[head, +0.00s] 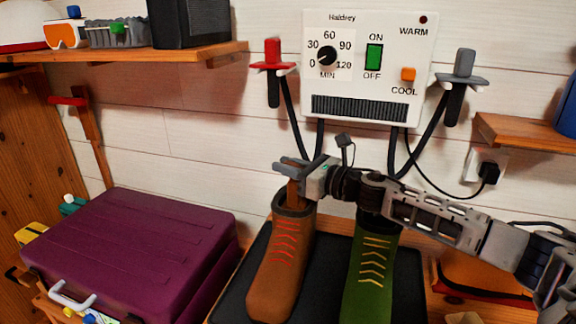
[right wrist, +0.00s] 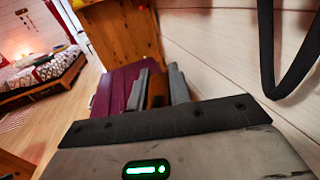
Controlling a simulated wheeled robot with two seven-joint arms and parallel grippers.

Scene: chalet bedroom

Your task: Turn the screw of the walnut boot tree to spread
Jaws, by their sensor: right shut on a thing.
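The brown boot (head: 275,262) with red laces stands on a dark mat. A brown wooden piece, seemingly the walnut boot tree (head: 293,194), rises out of its top opening. My right gripper (head: 289,167) reaches in from the right and is shut on the upper end of this piece, above the boot. In the right wrist view a brown piece (right wrist: 157,92) shows between the grey fingers. The screw itself is hidden by the gripper, and the rest of the tree is inside the boot. My left gripper is not in view.
The green boot (head: 368,275) stands close on the right, under my right arm. A purple suitcase (head: 130,245) lies at the left. The white dryer panel (head: 368,62) hangs on the wall behind, with dark hoses and a red (head: 272,62) and a grey (head: 464,70) nozzle holder.

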